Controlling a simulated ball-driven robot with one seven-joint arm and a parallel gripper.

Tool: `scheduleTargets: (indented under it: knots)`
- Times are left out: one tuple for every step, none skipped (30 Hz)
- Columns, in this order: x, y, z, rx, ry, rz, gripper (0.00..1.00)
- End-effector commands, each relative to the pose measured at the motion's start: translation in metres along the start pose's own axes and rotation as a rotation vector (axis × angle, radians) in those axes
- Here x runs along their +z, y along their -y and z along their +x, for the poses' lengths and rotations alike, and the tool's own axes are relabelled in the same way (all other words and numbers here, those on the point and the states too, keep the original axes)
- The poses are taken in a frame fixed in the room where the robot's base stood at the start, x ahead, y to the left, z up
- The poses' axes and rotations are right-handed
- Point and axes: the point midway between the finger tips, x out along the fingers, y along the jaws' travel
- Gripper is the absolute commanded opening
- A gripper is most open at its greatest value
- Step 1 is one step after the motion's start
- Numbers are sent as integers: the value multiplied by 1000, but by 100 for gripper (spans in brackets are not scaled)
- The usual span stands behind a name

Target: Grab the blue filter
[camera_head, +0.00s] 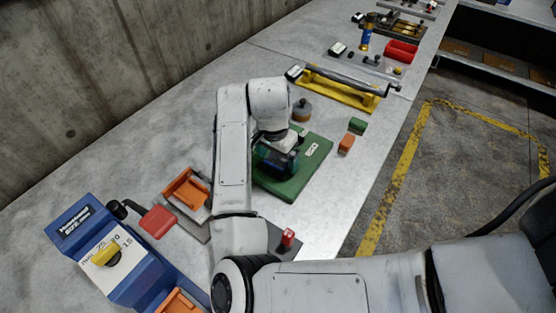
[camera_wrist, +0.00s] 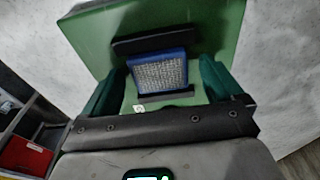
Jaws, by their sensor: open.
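The blue filter (camera_wrist: 158,73), a small block with a blue frame and a pale mesh face, sits between two black bars on a green board in the wrist view. The green board (camera_head: 312,165) lies on the workbench in the head view, under my gripper (camera_head: 276,160). My gripper (camera_wrist: 161,78) is open, with one green finger to the left of the filter and one to the right. Gaps seem to show between the fingers and the filter, but contact is hard to judge. In the head view my gripper and wrist largely hide the filter.
An orange-topped round object (camera_head: 301,110) and a yellow stand (camera_head: 340,88) are beyond the board. Green (camera_head: 357,125) and orange (camera_head: 346,143) blocks lie right of it. A blue machine (camera_head: 118,255) stands at lower left. A concrete wall (camera_head: 100,60) bounds the bench.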

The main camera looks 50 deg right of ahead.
Motion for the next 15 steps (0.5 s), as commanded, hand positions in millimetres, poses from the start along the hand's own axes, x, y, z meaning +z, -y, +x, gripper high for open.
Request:
scheduleTargets:
  knots:
    - [0, 0, 0, 0, 0, 0, 94]
    - [0, 0, 0, 0, 0, 0, 94]
    - [0, 0, 0, 0, 0, 0, 90]
    - [0, 0, 0, 0, 0, 0, 87]
    - [0, 0, 0, 0, 0, 0, 84]
    - [0, 0, 0, 0, 0, 0, 80]
    - [0, 0, 0, 0, 0, 0, 77]
    - [0, 0, 0, 0, 0, 0, 74]
    - [0, 0, 0, 0, 0, 0, 71]
    - [0, 0, 0, 0, 0, 0, 68]
    - [0, 0, -1, 0, 0, 0, 65]
    - [0, 0, -1, 0, 0, 0, 61]
    - [0, 0, -1, 0, 0, 0, 58]
    - [0, 0, -1, 0, 0, 0, 55]
    - [0, 0, -1, 0, 0, 0, 52]
